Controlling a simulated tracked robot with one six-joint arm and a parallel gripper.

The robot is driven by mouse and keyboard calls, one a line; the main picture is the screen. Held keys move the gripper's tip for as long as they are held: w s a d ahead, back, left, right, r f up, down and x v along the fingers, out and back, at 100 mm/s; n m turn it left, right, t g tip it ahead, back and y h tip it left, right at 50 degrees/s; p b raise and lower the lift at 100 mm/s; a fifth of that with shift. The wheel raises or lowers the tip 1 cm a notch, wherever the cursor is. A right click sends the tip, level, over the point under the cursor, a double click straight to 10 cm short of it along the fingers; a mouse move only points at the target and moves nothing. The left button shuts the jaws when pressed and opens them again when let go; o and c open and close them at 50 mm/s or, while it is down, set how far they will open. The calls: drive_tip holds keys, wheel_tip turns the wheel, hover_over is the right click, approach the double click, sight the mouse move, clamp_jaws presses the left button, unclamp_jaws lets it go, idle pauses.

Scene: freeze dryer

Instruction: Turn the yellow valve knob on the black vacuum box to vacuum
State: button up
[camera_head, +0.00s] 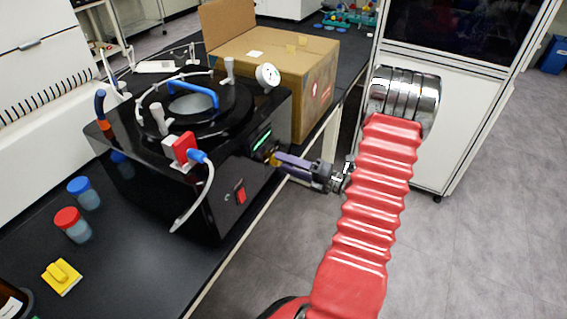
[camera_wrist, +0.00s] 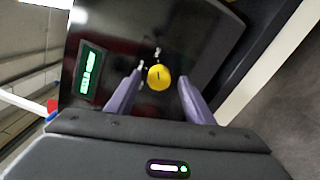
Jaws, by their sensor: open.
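The black vacuum box (camera_head: 225,200) stands on the black bench, with a green display and a red switch on its front. The yellow valve knob (camera_wrist: 159,77) is on the box's front face in the wrist view, right of the green display (camera_wrist: 90,78). A dark mark shows on the knob. In the head view the knob (camera_head: 275,160) is mostly hidden by my gripper. My gripper (camera_head: 277,158) points at the box front. In the wrist view its two purple fingers (camera_wrist: 158,80) are open, one on each side of the knob. I cannot tell whether they touch it.
A cardboard box (camera_head: 290,75) stands behind the black box. Blue-capped (camera_head: 84,193) and red-capped (camera_head: 73,225) jars and a yellow item (camera_head: 61,277) are on the bench at left. A white hose (camera_head: 196,205) hangs at the box front.

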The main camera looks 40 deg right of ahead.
drive_tip(key=v, duration=1.2)
drive_tip(key=shift+s, duration=0.25)
drive_tip(key=shift+d, duration=0.1)
